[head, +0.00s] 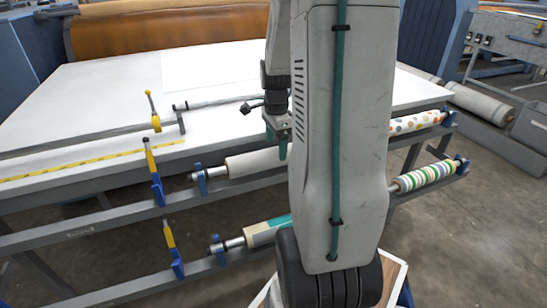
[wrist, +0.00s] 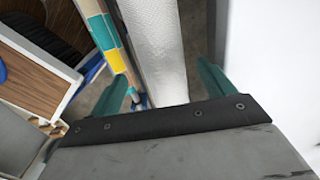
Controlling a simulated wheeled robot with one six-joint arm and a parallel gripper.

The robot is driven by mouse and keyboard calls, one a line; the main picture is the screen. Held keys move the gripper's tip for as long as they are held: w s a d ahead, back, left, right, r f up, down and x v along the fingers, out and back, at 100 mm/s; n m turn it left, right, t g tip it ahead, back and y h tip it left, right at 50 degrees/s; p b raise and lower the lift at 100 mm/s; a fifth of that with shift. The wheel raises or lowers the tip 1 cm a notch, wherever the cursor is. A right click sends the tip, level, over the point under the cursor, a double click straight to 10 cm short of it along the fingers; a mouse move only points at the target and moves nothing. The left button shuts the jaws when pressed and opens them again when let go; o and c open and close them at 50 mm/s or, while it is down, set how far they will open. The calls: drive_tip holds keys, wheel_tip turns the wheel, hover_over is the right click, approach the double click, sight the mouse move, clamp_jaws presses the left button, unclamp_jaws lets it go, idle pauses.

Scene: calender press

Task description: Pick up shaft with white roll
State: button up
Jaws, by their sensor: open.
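The shaft with the white roll (head: 250,163) lies across the upper blue brackets at the front of the white table, its right part hidden behind my arm. In the wrist view the white roll (wrist: 156,45) runs between the two teal fingers of my gripper (wrist: 164,85), with gaps visible at both sides. In the head view my gripper (head: 277,140) is just above the roll, partly hidden by my arm. It is open and holds nothing.
The white table (head: 100,100) is close beside the roll. A teal-and-yellow patterned roll (head: 264,232) lies on the lower rack, also seen in the wrist view (wrist: 104,35). A polka-dot roll (head: 415,121) and a striped roll (head: 427,175) sit at the right.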

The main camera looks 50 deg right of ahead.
sight(275, 149)
wheel_tip(275, 149, down, 5)
drive_tip(key=shift+w+f, duration=0.15)
drive_tip(key=c, duration=1.4)
drive_tip(key=shift+r, duration=5.1)
